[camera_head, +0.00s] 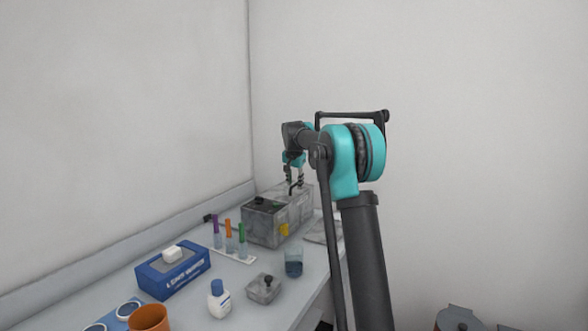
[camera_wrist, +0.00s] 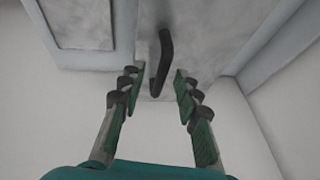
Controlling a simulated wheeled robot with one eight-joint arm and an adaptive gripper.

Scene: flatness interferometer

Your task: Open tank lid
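A grey mottled metal tank (camera_head: 304,203) stands at the far end of the bench. In the wrist view a pale grey surface, seemingly its lid (camera_wrist: 195,30), bears a dark curved handle (camera_wrist: 164,60). My gripper (camera_head: 295,187) is directly above the tank, pointing down. In the wrist view my gripper (camera_wrist: 159,86) is open, with the handle between or just beyond its two green-padded fingers. I see no clear contact between fingers and handle. The lid looks closed, though my gripper and arm partly hide it in the head view.
A grey box with a black top part (camera_head: 264,224) stands in front of the tank. Nearer are a tube rack (camera_head: 235,256), a blue wipes box (camera_head: 174,272), a white bottle (camera_head: 219,299), a small grey block (camera_head: 264,289) and an orange cup (camera_head: 150,318). A wall runs behind the bench.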

